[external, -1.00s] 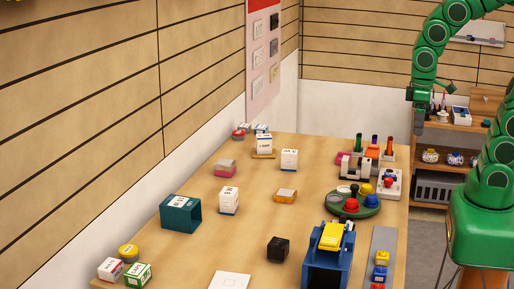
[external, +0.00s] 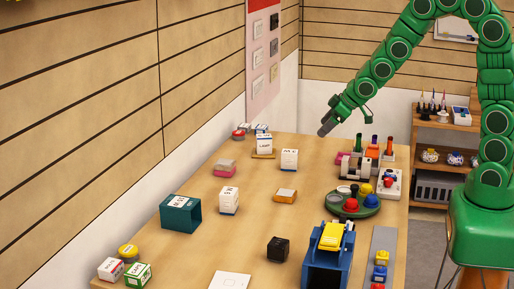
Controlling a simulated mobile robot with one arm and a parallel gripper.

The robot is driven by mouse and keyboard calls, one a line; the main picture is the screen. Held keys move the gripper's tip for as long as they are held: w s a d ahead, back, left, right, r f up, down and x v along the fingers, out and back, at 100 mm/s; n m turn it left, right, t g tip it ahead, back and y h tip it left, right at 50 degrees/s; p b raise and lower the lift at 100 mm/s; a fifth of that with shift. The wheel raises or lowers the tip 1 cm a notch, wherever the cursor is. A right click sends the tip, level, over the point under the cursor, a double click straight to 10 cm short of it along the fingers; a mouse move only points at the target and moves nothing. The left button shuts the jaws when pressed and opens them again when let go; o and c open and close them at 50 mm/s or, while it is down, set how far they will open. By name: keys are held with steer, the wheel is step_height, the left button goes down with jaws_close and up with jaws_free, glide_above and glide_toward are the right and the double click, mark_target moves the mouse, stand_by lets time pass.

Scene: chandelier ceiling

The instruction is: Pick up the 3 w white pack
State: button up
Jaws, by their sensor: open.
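Several white packs with dark print stand on the wooden table. One white pack (external: 264,145) is on a small wooden base at the back. Another white pack (external: 289,160) stands upright just right of it. A third white pack (external: 229,200) stands nearer, beside the teal box. The print is too small to tell surely which one reads 3 W. My gripper (external: 327,126) is open and empty, in the air over the back of the table, to the right of and higher than the two back packs. It touches nothing.
A teal open box (external: 181,214), an orange block (external: 285,195) and a black cube (external: 277,249) are on the table. A green round tray (external: 352,206) with coloured knobs and a blue machine (external: 328,262) stand at the right. The table's middle has free room.

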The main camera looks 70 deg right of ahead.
mark_target(295, 152)
steer(key=w+d+f+t+y, duration=0.2)
steer(key=w+d+f+t, duration=0.2)
steer(key=w, duration=0.6)
steer(key=shift+f+t+y, duration=0.3)
steer(key=shift+f+t, duration=0.4)
steer(key=shift+t, duration=0.1)
steer(key=shift+f, duration=3)
steer(key=shift+w+f, duration=0.8)
steer(key=shift+w, duration=0.2)
steer(key=shift+w+a+f, duration=0.1)
steer(key=shift+w+f, duration=0.1)
steer(key=shift+w, duration=0.25)
steer(key=c, duration=1.1)
steer(key=shift+o, duration=0.2)
steer(key=shift+r, duration=4.95)
